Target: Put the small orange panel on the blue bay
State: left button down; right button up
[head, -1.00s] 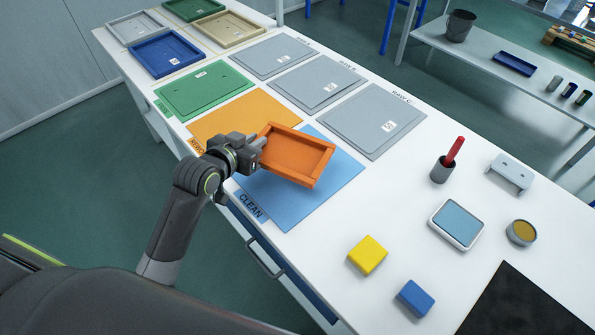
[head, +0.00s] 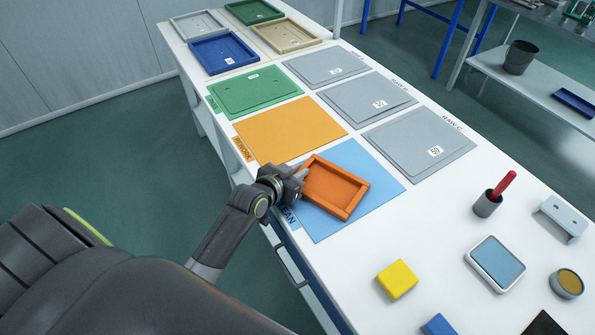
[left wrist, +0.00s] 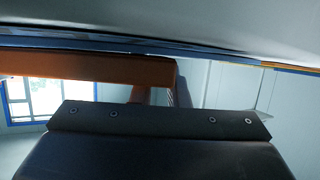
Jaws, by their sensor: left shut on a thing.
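The small orange panel (head: 335,188), a shallow tray shape with a raised rim, is over the left part of the blue bay (head: 378,180). The bay is a flat blue sheet marked CLEAN, its label partly hidden. My left gripper (head: 299,180) is shut on the panel's left edge. The panel looks nearly level; I cannot tell whether it touches the bay. In the left wrist view the panel (left wrist: 90,66) shows as an orange band beyond the dark gripper body. My right gripper is not in view.
An orange REWORK sheet (head: 285,128) lies beside the blue bay, with a green panel (head: 250,90) beyond. Grey panels (head: 420,140) lie along the far side. A yellow block (head: 397,279), a cup with a red stick (head: 488,203) and a blue-topped box (head: 496,262) stand nearer right.

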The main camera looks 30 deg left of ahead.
pick_arm(q)
jog(key=c, duration=1.4)
grip_release()
jog(key=v, duration=1.2)
jog(key=shift+f, duration=0.1)
